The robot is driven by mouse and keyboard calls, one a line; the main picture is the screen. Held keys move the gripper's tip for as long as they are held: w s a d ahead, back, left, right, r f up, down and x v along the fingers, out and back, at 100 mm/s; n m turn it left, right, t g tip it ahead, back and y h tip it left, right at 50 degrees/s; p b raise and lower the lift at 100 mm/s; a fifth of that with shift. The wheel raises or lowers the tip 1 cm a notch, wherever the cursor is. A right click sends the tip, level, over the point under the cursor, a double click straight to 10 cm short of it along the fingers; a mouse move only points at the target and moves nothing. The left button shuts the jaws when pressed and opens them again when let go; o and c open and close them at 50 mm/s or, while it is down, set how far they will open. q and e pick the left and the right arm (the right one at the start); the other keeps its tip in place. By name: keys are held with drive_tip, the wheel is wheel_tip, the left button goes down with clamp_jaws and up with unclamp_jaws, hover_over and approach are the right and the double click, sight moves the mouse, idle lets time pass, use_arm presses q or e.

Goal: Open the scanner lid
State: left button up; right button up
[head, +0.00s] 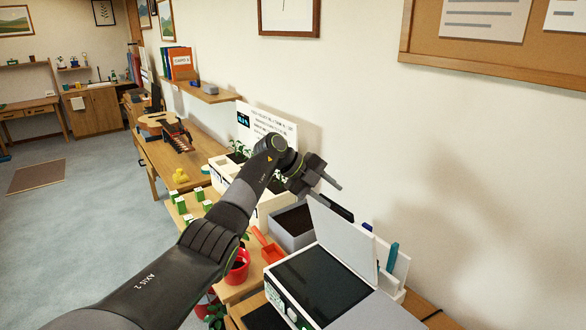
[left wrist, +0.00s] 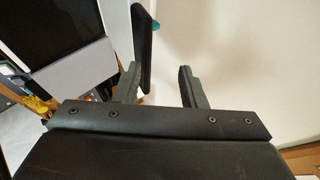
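The scanner (head: 315,287) stands on the table at the lower right of the head view, its dark glass uncovered. Its pale lid (head: 343,240) is raised, standing up along the wall side of the glass. My right gripper is not in view.
Behind my arm are a white planter and an information board (head: 268,123). The wall is close on the right.

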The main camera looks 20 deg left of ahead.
use_arm(q)
drive_tip(key=b+v, duration=0.4)
drive_tip(key=v, duration=1.2)
drive_tip(key=shift+s, duration=0.2)
